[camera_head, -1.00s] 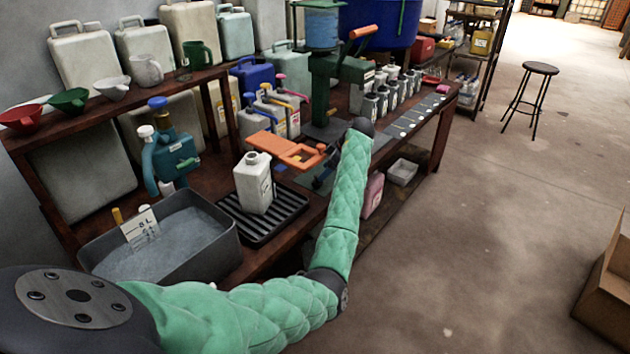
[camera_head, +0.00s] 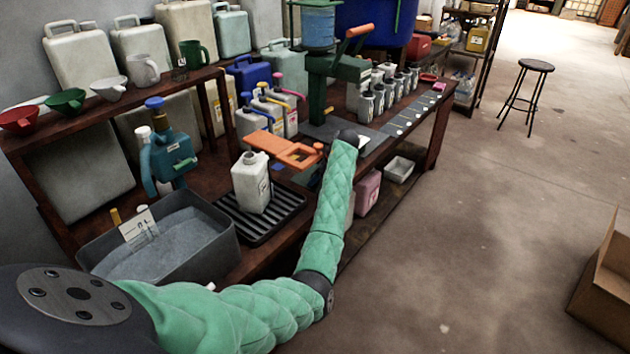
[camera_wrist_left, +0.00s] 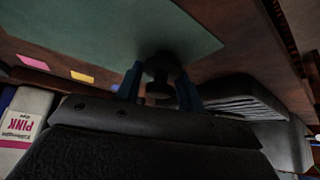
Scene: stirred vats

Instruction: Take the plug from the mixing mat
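The mixing mat is a flat grey sheet (camera_head: 352,132) on the bench, partly behind my left arm in the head view. In the left wrist view it is the grey-green surface (camera_wrist_left: 100,28) across the top. A dark round plug (camera_wrist_left: 161,68) shows there at the mat's near edge. My left gripper (camera_wrist_left: 160,86) has one blue finger on each side of the plug. The picture is too dark to tell whether the fingers press on it. My right gripper is not in view.
An orange clamp-like tool (camera_head: 285,150) lies close to my left arm. A white jug (camera_head: 252,182) stands on a ribbed black tray (camera_head: 285,212), beside a grey basin (camera_head: 215,245). A green press (camera_head: 318,95) and several small bottles stand behind.

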